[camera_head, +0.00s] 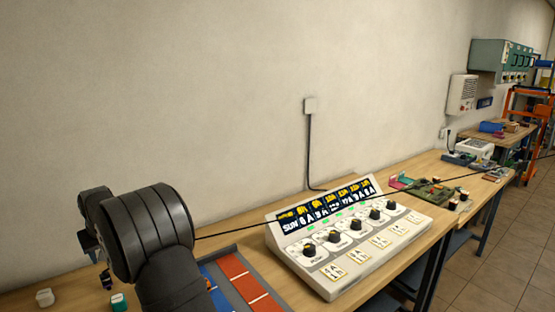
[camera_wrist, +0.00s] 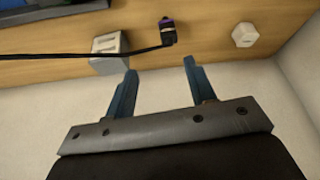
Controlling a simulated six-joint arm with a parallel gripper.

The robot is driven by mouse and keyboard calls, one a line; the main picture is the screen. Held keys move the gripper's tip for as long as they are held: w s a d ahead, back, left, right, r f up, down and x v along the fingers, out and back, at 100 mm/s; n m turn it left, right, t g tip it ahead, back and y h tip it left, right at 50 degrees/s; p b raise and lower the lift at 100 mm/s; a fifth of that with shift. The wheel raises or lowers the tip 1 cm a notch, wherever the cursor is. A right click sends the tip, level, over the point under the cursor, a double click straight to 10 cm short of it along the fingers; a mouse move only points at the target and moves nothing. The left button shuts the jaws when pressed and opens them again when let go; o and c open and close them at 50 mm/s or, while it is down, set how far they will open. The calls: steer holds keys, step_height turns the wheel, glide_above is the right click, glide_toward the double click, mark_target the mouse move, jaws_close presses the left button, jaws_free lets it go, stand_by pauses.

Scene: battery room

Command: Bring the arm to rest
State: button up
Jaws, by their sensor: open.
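My gripper (camera_wrist: 159,66) shows in the wrist view with two blue fingers spread apart and nothing between them. Beyond the fingertips lie the wooden bench edge and the pale wall. In the head view my dark arm stands at the lower left over the bench (camera_head: 405,172); the gripper end is mostly hidden behind it.
A control panel (camera_head: 345,238) with several dials stands right of my arm, beside a tray (camera_head: 243,257) with red and blue parts. The wrist view shows a grey-white block (camera_wrist: 108,62), a black-and-purple plug (camera_wrist: 168,32) and a white knob-like piece (camera_wrist: 244,35). A black cable crosses.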

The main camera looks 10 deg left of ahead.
steer(key=w+a+f+m, duration=0.1)
steer(key=w+a+f, duration=0.1)
steer(key=a+f, duration=0.3)
steer(key=shift+w+a, duration=0.4)
steer(key=shift+a, duration=0.6)
steer(key=shift+o, duration=0.2)
